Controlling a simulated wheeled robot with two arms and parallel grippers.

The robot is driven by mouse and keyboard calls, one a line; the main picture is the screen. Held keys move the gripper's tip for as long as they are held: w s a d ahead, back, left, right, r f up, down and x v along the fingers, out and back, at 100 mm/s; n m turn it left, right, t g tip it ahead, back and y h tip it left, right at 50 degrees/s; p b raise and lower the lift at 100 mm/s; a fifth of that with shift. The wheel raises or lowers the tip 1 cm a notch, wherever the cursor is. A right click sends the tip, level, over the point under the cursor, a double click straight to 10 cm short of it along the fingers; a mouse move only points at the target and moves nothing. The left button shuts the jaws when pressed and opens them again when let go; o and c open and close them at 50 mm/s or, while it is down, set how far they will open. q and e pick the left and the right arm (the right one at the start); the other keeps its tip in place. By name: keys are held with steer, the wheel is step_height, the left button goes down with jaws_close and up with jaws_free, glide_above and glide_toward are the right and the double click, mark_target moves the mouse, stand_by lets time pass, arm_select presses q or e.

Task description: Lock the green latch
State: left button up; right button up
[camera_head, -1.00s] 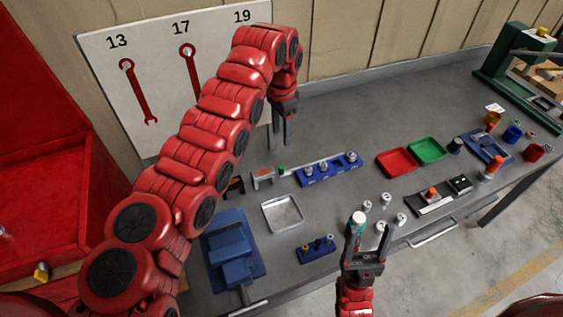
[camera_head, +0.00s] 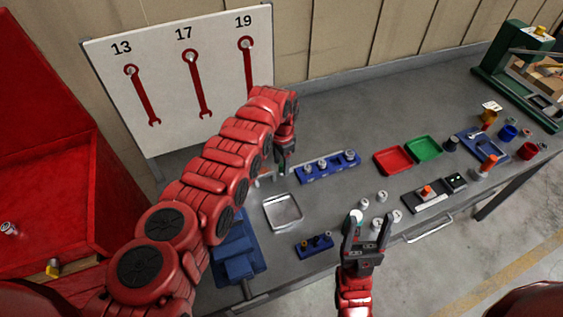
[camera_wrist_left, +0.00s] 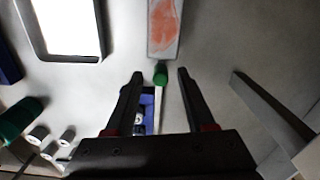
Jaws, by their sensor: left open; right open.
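The green latch knob (camera_wrist_left: 160,74) shows in the left wrist view as a small green cylinder. It sits at the near end of a grey block (camera_wrist_left: 164,35) with a reddish patch. My left gripper (camera_wrist_left: 160,78) is open, and its two fingertips appear on either side of the knob; I cannot tell whether they touch it. In the head view my left gripper (camera_head: 282,166) points down at the bench and hides most of the latch. My right gripper (camera_head: 373,220) is open above the bench's front, with small silver cylinders beyond it.
A blue rack (camera_head: 314,171) with silver pieces stands right of the latch. A metal tray (camera_head: 269,213) and a blue vise-like block (camera_head: 238,266) lie nearer. Red (camera_head: 393,161) and green (camera_head: 423,148) trays lie right. A wrench board (camera_head: 180,130) stands behind.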

arm_select(q)
steer(key=shift+c, duration=0.2)
jaws_close()
steer(key=shift+w, duration=0.1)
stand_by(1.0)
